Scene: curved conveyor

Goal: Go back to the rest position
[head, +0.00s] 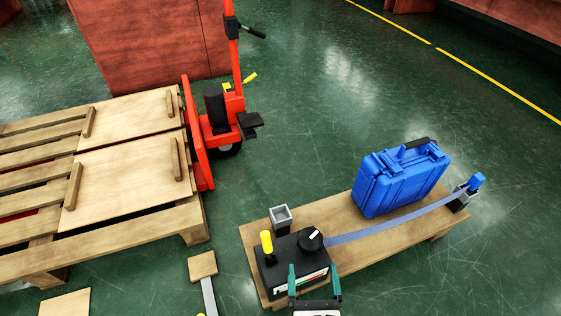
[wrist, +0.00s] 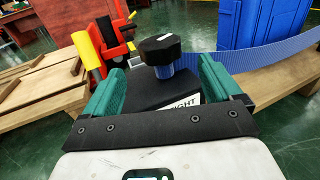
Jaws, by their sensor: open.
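My gripper (head: 315,282) is at the bottom of the head view, in front of a black control box (head: 284,268). Its two green fingers are apart with nothing held between them; they also show in the wrist view (wrist: 160,84). The box carries a yellow-tipped lever (head: 267,242) and a black knob (head: 310,239) with a white mark. In the wrist view the knob (wrist: 160,48) appears beyond and between the fingers, and the yellow lever (wrist: 88,50) is left of them. I cannot tell whether the fingers touch the box.
A wooden bench (head: 345,268) bears the box, a grey square cup (head: 281,217), a curved blue belt (head: 390,226) and a blue case (head: 402,182). A wooden pallet (head: 110,222) and a red pallet jack (head: 222,125) stand left. The green floor (head: 330,110) behind the bench is clear.

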